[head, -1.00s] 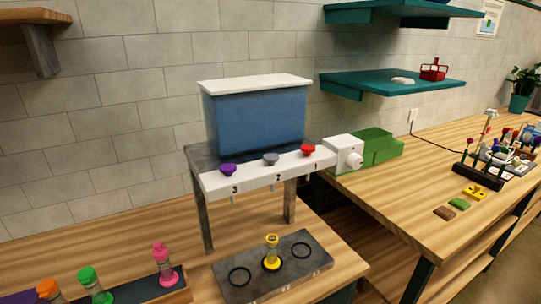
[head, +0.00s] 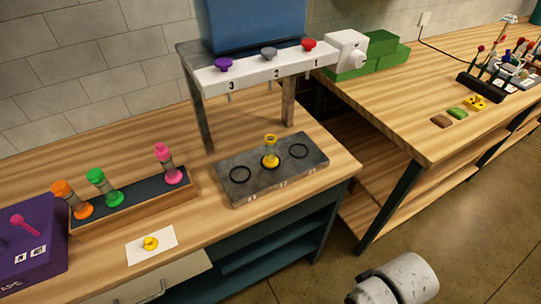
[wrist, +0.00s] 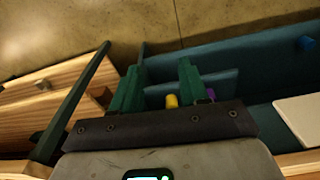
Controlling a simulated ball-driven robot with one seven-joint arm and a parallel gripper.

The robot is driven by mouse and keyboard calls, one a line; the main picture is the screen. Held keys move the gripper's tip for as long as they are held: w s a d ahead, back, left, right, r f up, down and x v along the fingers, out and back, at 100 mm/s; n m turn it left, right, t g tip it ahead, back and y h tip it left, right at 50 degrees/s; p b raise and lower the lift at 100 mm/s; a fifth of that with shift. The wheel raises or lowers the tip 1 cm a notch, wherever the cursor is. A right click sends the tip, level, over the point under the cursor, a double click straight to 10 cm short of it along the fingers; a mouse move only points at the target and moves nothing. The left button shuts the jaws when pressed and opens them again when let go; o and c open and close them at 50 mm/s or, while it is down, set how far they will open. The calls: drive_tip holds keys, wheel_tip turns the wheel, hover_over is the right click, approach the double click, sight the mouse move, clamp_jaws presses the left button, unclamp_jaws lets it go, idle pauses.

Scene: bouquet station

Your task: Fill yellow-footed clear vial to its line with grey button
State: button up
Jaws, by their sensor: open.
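The yellow-footed clear vial (head: 270,152) stands upright in the middle ring of the grey slab (head: 238,190), below the dispenser. Its collar is also yellow; its line and any liquid are too small to make out. The grey button (head: 268,53) is the middle knob on the white dispenser bar (head: 255,75), above the number 2. My gripper (wrist: 160,80) shows in the wrist view, with two dark green fingers apart and nothing between them. It is away from vial and button, over the bench front and floor. The head view does not show its fingers.
Purple (head: 223,65) and red (head: 309,45) knobs flank the grey one. A wooden rack (head: 125,212) holds orange, green and pink vials. A yellow piece lies on a white card (head: 164,242). A purple box (head: 30,245) stands left. Open floor (head: 310,285) lies in front.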

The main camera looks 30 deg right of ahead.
clamp_jaws()
idle(1.4)
